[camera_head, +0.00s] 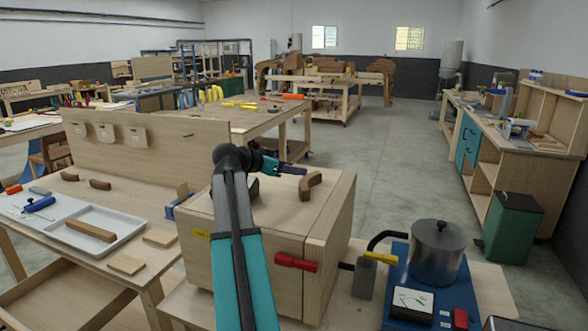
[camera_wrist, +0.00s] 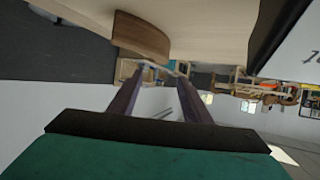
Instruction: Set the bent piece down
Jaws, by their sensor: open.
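The bent piece (camera_head: 310,184), a curved brown wooden block, rests on the top of a pale wooden box (camera_head: 330,240), near its right side. In the wrist view the bent piece (camera_wrist: 142,34) lies on the pale surface just beyond the fingertips, toward the left finger. Whether a fingertip still touches the piece is hard to tell.
A blue unit with a metal pot (camera_head: 437,252) stands to the right. At left, a bench carries a white tray (camera_head: 92,232) and several brown curved pieces. Box top around the piece looks clear.

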